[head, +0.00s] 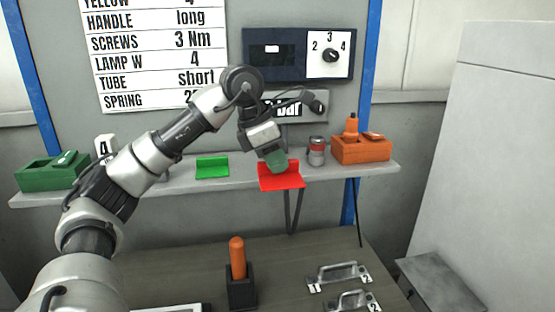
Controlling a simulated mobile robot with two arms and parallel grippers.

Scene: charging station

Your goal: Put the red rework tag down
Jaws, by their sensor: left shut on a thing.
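The red rework tag (281,180) is a bright red, bent plate at the front edge of the grey shelf, right of its middle. My left gripper (276,161) reaches in from the left and points down, with its greenish tip end against the tag. It is shut on the tag, and its tip hides part of the tag's back. I cannot tell whether the tag rests on the shelf or hangs just above it. A similar green tag (212,167) sits on the shelf to the left. My right gripper is not in view.
The shelf (235,182) also bears a green box (52,177), a small red-and-grey jar (317,152) and an orange box (360,150). Below, an orange-handled tool (237,258) stands in a black holder, near metal handles (338,275). A dial panel (299,55) hangs behind.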

